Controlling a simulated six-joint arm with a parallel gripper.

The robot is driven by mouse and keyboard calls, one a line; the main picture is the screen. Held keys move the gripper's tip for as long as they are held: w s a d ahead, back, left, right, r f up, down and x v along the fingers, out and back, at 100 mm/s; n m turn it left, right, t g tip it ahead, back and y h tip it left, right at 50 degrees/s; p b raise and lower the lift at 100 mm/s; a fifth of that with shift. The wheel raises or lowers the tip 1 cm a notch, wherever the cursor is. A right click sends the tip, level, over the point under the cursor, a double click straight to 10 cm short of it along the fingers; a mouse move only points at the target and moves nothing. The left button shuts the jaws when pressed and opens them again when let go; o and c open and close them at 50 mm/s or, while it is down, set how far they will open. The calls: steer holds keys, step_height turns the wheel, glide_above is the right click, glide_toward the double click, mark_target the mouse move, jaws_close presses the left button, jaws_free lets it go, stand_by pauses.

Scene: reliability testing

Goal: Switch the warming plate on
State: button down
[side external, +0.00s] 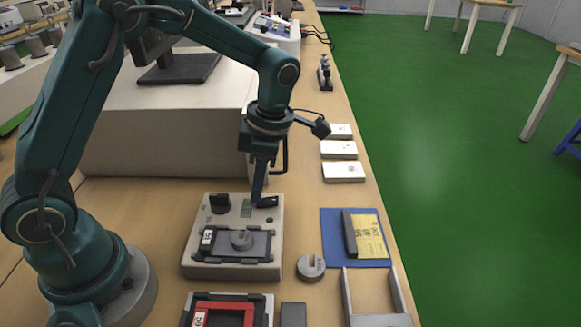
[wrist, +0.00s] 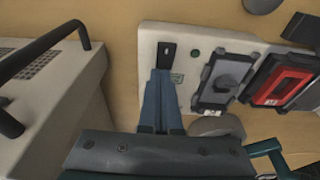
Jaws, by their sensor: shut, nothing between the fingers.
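A black knob (side external: 220,204) is at the back left. My gripper (side external: 257,199) is shut and empty, its tips at the near end of the switch (wrist: 161,72); contact is unclear.
A second unit with a red frame (side external: 250,311) stands in front. A loose slotted weight (side external: 311,267) lies to the right, near a blue mat (side external: 335,224) with a yellow pad. A large pale box (side external: 160,140) stands behind. White boxes (side external: 343,172) line the right edge.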

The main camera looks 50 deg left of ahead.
mark_target(262, 199)
steer(key=shift+s+f+t+h, duration=0.1)
steer(key=shift+f+t+h, duration=0.2)
steer(key=shift+r, duration=0.1)
steer(key=shift+w+d+r, duration=0.3)
steer(key=shift+w+d, duration=0.25)
steer(key=shift+w, duration=0.1)
steer(key=r, duration=0.4)
steer(key=shift+s+a+r, duration=0.15)
steer(key=shift+s+a, duration=0.15)
steer(key=shift+a, duration=0.05)
step_height(262, 199, up, 10)
steer(key=w+d, duration=0.1)
steer(key=shift+w+d+f, duration=0.15)
steer(key=shift+d+f, duration=0.1)
